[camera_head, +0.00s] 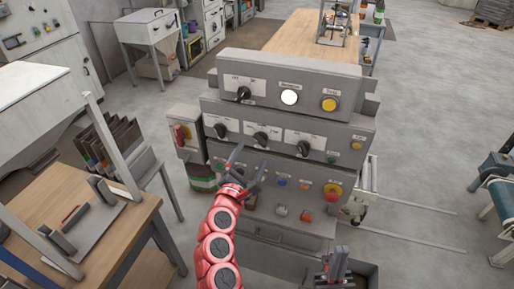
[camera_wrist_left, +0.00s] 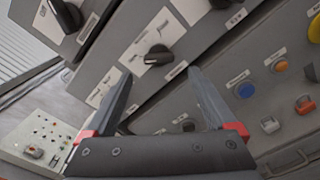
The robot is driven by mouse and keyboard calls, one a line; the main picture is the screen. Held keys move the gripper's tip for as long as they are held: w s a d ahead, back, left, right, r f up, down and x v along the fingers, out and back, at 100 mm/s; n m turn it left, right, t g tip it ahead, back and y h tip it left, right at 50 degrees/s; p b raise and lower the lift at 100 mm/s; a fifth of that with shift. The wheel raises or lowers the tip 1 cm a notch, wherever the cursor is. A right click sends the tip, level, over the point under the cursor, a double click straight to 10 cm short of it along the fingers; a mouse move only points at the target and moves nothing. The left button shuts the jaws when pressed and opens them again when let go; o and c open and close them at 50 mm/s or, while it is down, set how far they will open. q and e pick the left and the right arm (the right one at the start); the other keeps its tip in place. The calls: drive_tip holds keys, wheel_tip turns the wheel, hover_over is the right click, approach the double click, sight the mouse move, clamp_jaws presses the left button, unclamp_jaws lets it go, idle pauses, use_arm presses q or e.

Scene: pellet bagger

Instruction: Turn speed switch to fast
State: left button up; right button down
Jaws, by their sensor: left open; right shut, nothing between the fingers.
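A grey control console carries several black rotary knobs on white labelled plates. In the head view one is in the top row (camera_head: 243,93); the middle row has a left knob (camera_head: 221,130), a centre knob (camera_head: 261,139) and a right knob (camera_head: 304,148). The lettering is too small to tell which is the speed switch. My left gripper (camera_head: 249,160) is open and empty in front of the console, below the centre knob. In the left wrist view a black knob (camera_wrist_left: 158,55) shows just beyond the open fingertips (camera_wrist_left: 160,75). My right gripper (camera_head: 335,264) is shut and empty, low at the console's front.
The lower panel has a red emergency-style button (camera_head: 333,192) and small coloured buttons. A yellow button (camera_head: 329,104) and white lamp (camera_head: 289,97) are on top. A box with a red-and-yellow switch (camera_head: 181,135) adjoins the left side. A wooden bench (camera_head: 110,235) stands at left.

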sight(258, 143)
use_arm(q)
drive_tip(key=x, duration=0.2)
drive_tip(key=p+x, duration=0.1)
drive_tip(key=shift+w+d+r, duration=0.15)
drive_tip(key=shift+w+r, duration=0.1)
drive_tip(key=shift+w, duration=0.1)
drive_tip(key=shift+f+x, duration=0.2)
drive_tip(key=shift+x, duration=0.7)
drive_tip(key=shift+c, duration=0.3)
drive_tip(key=c, duration=1.3)
